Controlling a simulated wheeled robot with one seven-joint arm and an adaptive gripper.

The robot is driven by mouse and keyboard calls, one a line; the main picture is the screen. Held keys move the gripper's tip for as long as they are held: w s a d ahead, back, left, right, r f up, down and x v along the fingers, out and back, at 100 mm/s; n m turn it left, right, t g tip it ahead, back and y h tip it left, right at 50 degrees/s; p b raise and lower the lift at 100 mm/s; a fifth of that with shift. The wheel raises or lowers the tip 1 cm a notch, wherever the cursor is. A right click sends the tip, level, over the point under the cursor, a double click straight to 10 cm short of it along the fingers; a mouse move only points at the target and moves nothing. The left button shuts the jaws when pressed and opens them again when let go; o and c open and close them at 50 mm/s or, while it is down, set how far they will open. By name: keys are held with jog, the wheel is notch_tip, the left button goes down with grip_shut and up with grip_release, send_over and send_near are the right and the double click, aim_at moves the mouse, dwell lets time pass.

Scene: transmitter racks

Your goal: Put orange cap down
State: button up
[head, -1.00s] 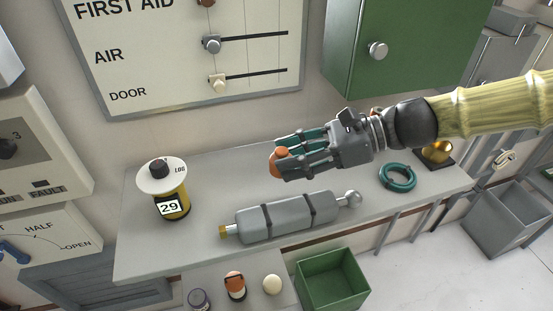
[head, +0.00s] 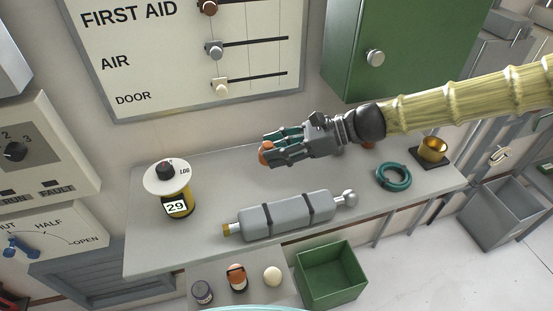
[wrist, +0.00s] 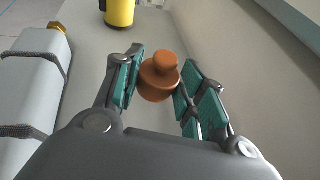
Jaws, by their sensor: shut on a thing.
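The orange cap (wrist: 158,78) is a small round piece with a knob on top. My gripper (wrist: 157,83) is shut on it, with the teal pads on both sides of it in the wrist view. In the head view the orange cap (head: 266,153) shows at the tips of my gripper (head: 272,151), which points left over the back part of the grey bench (head: 225,165). The cap seems to be above the bench top; its exact height I cannot tell.
A grey cylinder (head: 285,215) with dark straps lies at the bench front. A yellow canister (head: 180,200) marked 29 stands left. A teal ring (head: 393,175) and a brass cup (head: 432,150) are right. A green bin (head: 330,277) stands below. Bench between canister and gripper is clear.

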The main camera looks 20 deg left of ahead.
aim_at(277, 172)
jog(key=shift+f+p, duration=0.45)
jog(key=shift+f, duration=1.6)
jog(key=shift+w+a+f+p, duration=0.15)
jog(key=shift+w+f+p, duration=0.15)
jog(key=shift+f+p, duration=0.15)
jog(key=shift+a+f, duration=0.1)
jog(key=o, duration=0.8)
jog(key=shift+f, duration=0.1)
jog(key=shift+o, duration=0.2)
jog(key=b+v, duration=0.3)
jog(key=v, duration=0.9)
